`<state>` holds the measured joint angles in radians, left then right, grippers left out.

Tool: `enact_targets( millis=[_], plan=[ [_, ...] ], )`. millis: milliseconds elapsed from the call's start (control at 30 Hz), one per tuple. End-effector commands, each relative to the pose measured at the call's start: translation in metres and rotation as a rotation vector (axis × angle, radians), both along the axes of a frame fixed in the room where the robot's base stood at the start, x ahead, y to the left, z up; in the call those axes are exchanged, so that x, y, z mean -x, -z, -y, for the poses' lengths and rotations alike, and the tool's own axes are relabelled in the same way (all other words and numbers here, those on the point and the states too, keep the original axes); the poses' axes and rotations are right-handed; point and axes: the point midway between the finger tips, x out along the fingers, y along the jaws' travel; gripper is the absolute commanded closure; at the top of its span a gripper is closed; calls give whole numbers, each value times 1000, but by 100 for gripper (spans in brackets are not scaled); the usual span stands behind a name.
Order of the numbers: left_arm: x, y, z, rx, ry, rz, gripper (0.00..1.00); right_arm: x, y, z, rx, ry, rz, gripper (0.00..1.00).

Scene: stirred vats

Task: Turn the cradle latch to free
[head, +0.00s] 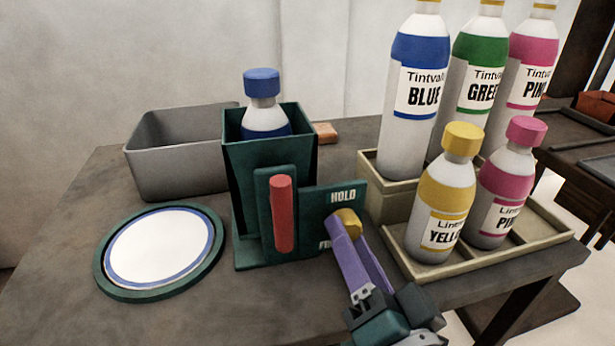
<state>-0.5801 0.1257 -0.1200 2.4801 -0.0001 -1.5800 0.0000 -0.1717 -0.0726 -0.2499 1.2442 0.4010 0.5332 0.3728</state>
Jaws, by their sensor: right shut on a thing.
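The dark green cradle (270,165) stands on the table and holds a bottle with a blue cap (262,84), upright. A green plate on the cradle's front right reads HOLD at the top, with a partly covered word starting FR below. A yellow latch knob (349,220) sits near this plate's right edge, nearer the HOLD label. My right gripper (346,236) has purple fingers and is shut on the yellow knob, covering part of it. A red upright handle (282,214) is on the cradle's front, left of the plate. My left gripper is not in view.
A grey open bin (180,165) stands behind left. A white round disc with a blue rim (163,247) lies on a green base at front left. Several Tintvale and smaller bottles stand in a beige stepped tray (545,228) at right. A small orange block (326,132) lies behind.

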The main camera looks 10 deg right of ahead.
Motion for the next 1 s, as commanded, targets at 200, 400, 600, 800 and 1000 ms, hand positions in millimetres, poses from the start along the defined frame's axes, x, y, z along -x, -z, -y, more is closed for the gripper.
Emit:
enact_targets(
  millis=[200, 400, 600, 800, 1000],
  plan=[
    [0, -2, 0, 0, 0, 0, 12, 0, 0, 0, 55, 1, 3, 100],
    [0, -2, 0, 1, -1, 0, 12, 0, 0, 0, 69, 1, 4, 100],
    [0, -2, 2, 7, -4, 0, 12, 0, -1, 0, 70, 1, 4, 100],
    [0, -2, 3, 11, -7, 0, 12, 0, -1, 0, 69, 0, 5, 44],
    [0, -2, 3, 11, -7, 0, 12, 0, 0, 0, 68, 0, 4, 26]
  ],
)
